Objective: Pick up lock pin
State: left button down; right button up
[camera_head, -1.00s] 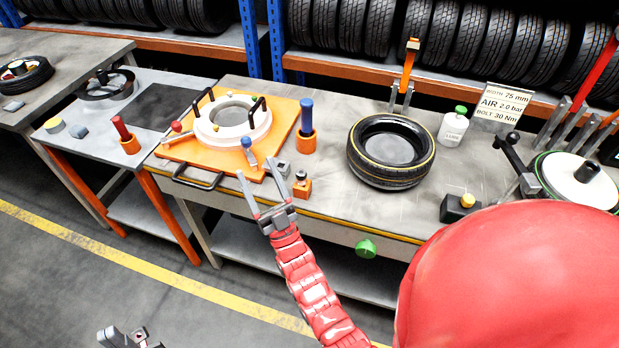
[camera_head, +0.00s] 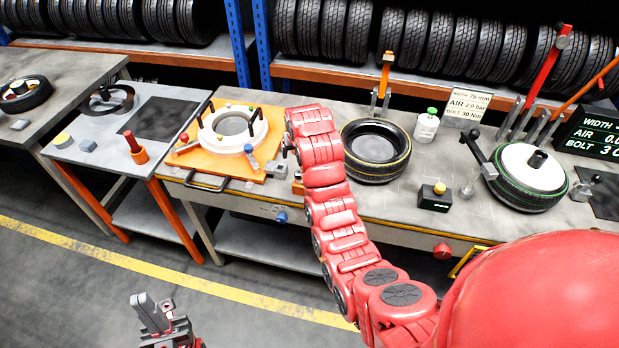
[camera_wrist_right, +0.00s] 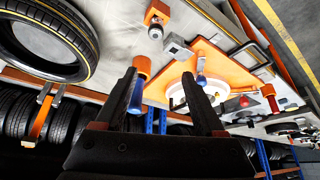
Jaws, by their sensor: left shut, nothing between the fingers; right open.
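A blue-handled pin (camera_wrist_right: 137,97), the likeliest lock pin, stands in an orange holder (camera_wrist_right: 143,66) in the right wrist view. In the head view my right arm hides it. My right gripper (camera_wrist_right: 160,88) is open, and the blue handle shows beside its left finger, inside the gap in the picture. I cannot tell whether they touch. In the head view only a dark bit of this gripper (camera_head: 289,147) shows beside the arm. A red-handled pin (camera_head: 131,141) stands in another orange holder on the left table. My left gripper (camera_head: 150,312) is shut and empty, low over the floor.
An orange plate (camera_head: 190,154) carries a white ring (camera_head: 207,143) with clamps, left of my right arm. A tyre (camera_head: 376,172) lies right of the arm. A white bottle (camera_head: 426,127), a black box (camera_head: 434,199) and a wheel (camera_head: 525,172) stand further right.

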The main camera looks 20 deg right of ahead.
jog(key=s+r, duration=0.1)
jog(key=s, duration=0.1)
jog(key=g+b, duration=0.1)
jog(key=b, duration=0.9)
send_near(299, 173)
jog(key=f, duration=0.1)
jog(key=p+x, duration=0.2)
jog(key=x, duration=0.1)
jog(key=shift+w, duration=0.15)
jog(key=shift+w+f+p, duration=0.25)
jog(key=shift+f+p, duration=0.15)
jog(key=shift+f, duration=0.25)
jog(key=p+x, duration=0.2)
jog(key=shift+w+d+f+p, duration=0.15)
jog(key=shift+w+p, duration=0.15)
jog(key=shift+p+x, duration=0.35)
jog(key=shift+x, duration=1.05)
jog(key=shift+c, duration=0.3)
grip_shut()
